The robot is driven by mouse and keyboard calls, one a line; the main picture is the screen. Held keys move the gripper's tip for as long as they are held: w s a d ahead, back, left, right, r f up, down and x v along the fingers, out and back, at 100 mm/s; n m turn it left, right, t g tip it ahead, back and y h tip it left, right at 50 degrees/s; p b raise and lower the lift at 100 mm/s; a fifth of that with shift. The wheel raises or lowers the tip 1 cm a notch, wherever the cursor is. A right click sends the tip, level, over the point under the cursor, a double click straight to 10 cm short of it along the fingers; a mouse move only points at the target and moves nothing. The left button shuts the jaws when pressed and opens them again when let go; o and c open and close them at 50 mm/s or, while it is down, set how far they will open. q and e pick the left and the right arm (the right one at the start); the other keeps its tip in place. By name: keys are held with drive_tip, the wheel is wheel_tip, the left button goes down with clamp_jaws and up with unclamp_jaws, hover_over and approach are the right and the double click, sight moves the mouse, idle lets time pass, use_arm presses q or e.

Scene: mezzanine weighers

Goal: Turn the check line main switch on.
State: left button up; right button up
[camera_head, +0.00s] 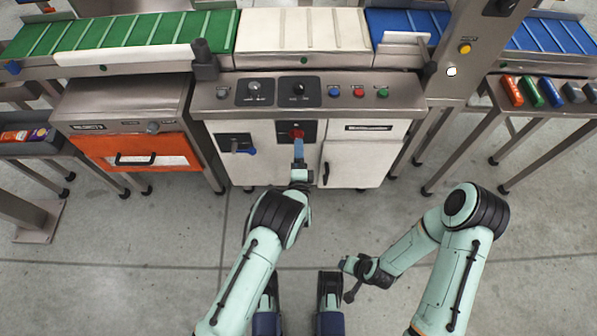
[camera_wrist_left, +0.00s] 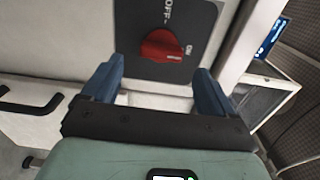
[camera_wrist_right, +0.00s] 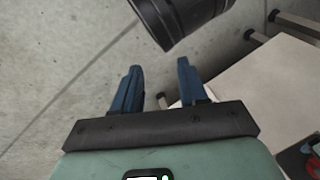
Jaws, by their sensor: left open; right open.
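The main switch is a red rotary knob (camera_wrist_left: 162,46) on a dark plate (camera_wrist_left: 190,18) marked OFF and ON. In the left wrist view a pale mark on the knob lies near its lower right side, close to the ON lettering; I cannot tell its exact setting. The knob also shows in the head view (camera_head: 297,134), on the front of the cabinet (camera_head: 360,155). My left gripper (camera_wrist_left: 156,82) is open just in front of the knob, its blue fingers spread to either side below it, apart from it. My right gripper (camera_wrist_right: 158,72) is open and empty above the floor, away from the cabinet.
Knobs and buttons (camera_head: 359,92) line the panel above. A black door handle (camera_head: 326,173) sits to the right. An orange-fronted drawer (camera_head: 135,150) stands left. Grey floor is open around my right arm.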

use_arm(q)
drive_tip(key=s+p, duration=0.1)
drive_tip(key=s, duration=0.8)
drive_tip(key=shift+s+p, duration=0.3)
drive_tip(key=shift+p, duration=0.1)
use_arm(e)
drive_tip(key=shift+g+y, duration=0.3)
drive_tip(key=shift+g, duration=0.3)
drive_tip(key=s, duration=0.1)
drive_tip(key=s+a+r, duration=0.1)
drive_tip(key=s+r, duration=0.1)
drive_tip(key=shift+s+a+r, duration=0.2)
drive_tip(key=shift+s+a, duration=0.05)
drive_tip(key=shift+a, duration=0.15)
